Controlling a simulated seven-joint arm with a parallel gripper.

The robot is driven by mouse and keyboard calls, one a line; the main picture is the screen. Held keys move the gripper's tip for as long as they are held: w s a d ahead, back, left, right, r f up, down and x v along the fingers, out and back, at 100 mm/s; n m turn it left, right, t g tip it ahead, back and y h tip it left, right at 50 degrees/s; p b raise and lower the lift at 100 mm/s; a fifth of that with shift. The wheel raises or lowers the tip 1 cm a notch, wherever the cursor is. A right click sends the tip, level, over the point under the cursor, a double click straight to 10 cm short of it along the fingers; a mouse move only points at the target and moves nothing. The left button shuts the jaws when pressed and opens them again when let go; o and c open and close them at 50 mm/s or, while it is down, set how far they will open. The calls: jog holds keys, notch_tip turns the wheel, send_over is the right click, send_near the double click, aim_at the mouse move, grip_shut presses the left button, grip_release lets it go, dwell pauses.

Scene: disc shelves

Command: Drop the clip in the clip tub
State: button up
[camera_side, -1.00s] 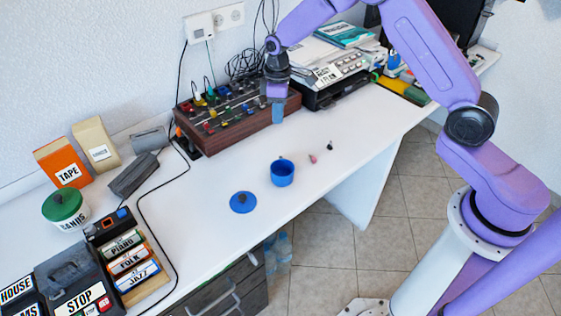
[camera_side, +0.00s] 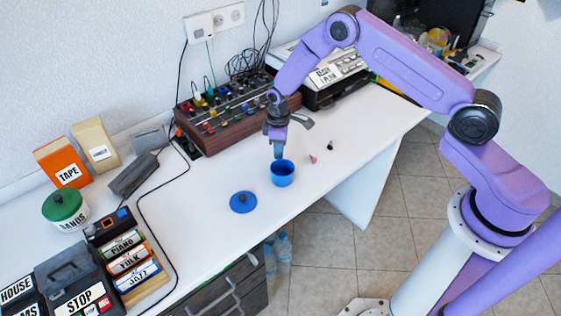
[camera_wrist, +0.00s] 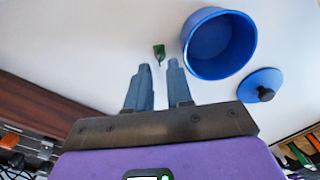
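The blue clip tub (camera_side: 282,175) stands open on the white table; it also shows at the upper right of the wrist view (camera_wrist: 222,45). My gripper (camera_side: 278,156) points down just behind the tub's rim in the side view. In the wrist view my gripper's (camera_wrist: 158,68) two fingers stand apart with a gap between them. A small dark green thing, likely the clip (camera_wrist: 159,50), shows just beyond the fingertips, left of the tub, with clear space either side. I cannot tell its height above the table. It is not visible in the side view.
A blue lid with a dark knob (camera_side: 243,202) lies left of the tub. A small pink thing (camera_side: 313,158) and a small black thing (camera_side: 330,145) lie to the right. A wooden mixer box (camera_side: 225,125) stands behind. The table right of the tub is mostly clear.

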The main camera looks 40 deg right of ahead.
jog(key=shift+f, duration=1.4)
grip_shut()
jog(key=shift+r, duration=0.1)
